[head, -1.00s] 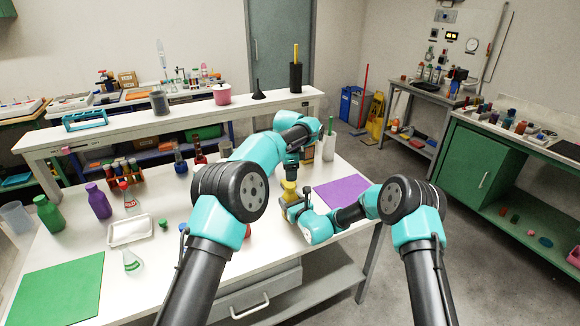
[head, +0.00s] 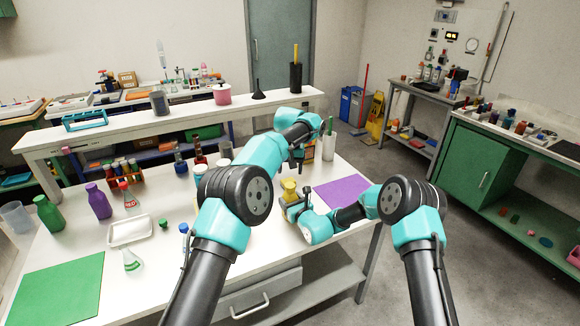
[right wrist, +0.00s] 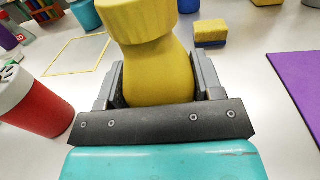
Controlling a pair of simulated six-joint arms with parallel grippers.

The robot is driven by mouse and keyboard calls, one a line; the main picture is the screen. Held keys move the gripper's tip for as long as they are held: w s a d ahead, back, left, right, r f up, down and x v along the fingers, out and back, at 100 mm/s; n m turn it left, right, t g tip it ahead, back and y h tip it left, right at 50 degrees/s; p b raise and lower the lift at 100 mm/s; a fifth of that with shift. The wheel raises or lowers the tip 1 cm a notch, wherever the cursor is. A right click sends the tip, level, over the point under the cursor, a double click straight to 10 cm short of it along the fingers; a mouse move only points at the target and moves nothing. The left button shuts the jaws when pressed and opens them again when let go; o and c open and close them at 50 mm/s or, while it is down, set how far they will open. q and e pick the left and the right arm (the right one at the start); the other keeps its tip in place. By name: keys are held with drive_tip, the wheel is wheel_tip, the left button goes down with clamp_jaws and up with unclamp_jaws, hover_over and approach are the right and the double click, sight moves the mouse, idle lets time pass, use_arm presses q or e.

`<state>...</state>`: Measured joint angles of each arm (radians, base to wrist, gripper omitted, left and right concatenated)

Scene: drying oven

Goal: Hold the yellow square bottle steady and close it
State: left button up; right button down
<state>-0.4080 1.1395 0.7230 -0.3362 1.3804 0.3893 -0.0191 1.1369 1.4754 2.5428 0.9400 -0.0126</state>
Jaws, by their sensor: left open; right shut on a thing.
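The yellow square bottle (head: 289,193) stands near the right part of the white table. My right gripper (right wrist: 160,82) is shut on its body, with one finger on each side, in the right wrist view. A yellow cap (right wrist: 140,22) sits on top of the bottle; whether it is fully tight I cannot tell. My left gripper (head: 297,164) is open, above and behind the bottle in the head view, apart from the cap and partly hidden by its own arm.
A purple mat (head: 343,192) lies right of the bottle. A yellow-and-blue sponge (right wrist: 211,33) and a red container with a white top (right wrist: 32,100) stand nearby. A white tray (head: 130,230), several bottles and a green mat (head: 60,288) are on the left.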

sight(290, 185)
use_arm(q)
drive_tip(key=n, duration=0.5)
drive_tip(key=shift+r, duration=0.15)
drive_tip(key=n, duration=0.5)
drive_tip(key=shift+r, duration=0.15)
drive_tip(key=n, duration=0.5)
drive_tip(key=shift+s+r+n, duration=0.1)
drive_tip(key=shift+r+n, duration=0.05)
drive_tip(key=shift+n, duration=0.25)
drive_tip(key=n, duration=0.4)
drive_tip(key=shift+r+g, duration=0.1)
drive_tip(key=shift+g, duration=0.2)
drive_tip(key=shift+f, duration=4)
drive_tip(key=shift+c, duration=0.3)
